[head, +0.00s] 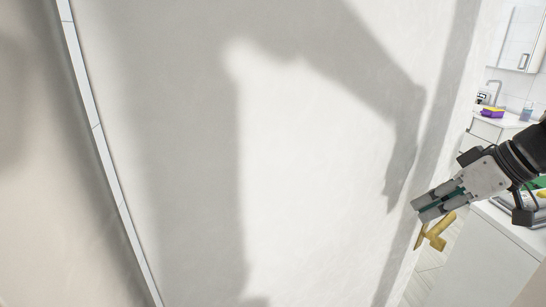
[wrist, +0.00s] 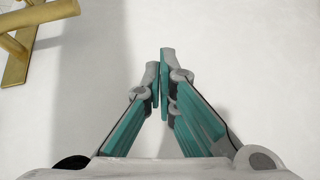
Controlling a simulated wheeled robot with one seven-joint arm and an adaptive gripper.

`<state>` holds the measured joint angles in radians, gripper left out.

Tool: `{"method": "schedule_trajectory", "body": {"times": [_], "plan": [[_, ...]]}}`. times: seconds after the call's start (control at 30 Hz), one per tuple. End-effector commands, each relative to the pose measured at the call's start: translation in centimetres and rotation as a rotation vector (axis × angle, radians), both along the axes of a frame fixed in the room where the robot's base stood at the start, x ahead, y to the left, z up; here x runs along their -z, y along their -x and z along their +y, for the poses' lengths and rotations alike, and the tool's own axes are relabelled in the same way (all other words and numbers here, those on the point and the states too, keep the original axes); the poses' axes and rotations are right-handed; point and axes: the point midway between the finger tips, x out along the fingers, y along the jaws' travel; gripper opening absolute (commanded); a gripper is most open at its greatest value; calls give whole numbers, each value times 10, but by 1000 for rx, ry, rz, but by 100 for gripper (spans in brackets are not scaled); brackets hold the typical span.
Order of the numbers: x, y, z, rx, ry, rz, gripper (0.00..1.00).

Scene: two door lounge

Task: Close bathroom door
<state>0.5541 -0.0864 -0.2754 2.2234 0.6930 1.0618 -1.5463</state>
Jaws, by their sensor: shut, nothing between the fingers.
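The door (head: 310,150) is a broad white panel that fills most of the head view, with my arm's shadow across it. Its brass handle (head: 435,232) sits near the panel's right edge. My gripper (head: 418,208) is in front of the panel near that edge, just above and left of the handle in the picture. The fingers are shut with nothing between them. In the wrist view my gripper (wrist: 163,72) points at the plain white surface (wrist: 240,70), and the brass handle (wrist: 35,25) is at the upper left, clear of the fingers. I cannot tell whether the fingertips touch the panel.
Past the panel's right edge is a kitchen with a white counter (head: 490,125), a wall cabinet (head: 520,40) and a purple and yellow sponge (head: 492,112). A white cabinet side (head: 485,260) stands at the lower right. A pale vertical strip (head: 97,130) and beige surface (head: 40,190) lie left.

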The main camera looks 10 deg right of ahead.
Motion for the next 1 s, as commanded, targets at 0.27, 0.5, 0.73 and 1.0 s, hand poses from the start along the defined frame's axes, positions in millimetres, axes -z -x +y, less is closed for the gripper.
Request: {"method": "schedule_trajectory", "body": {"times": [0.27,0.5,0.73,1.0], "plan": [[13,-4,-90,-11,61,-164,0],[19,-4,-113,-20,97,-212,0],[42,-24,-103,-24,95,-211,0],[75,-51,-90,-23,95,-210,0]]}}
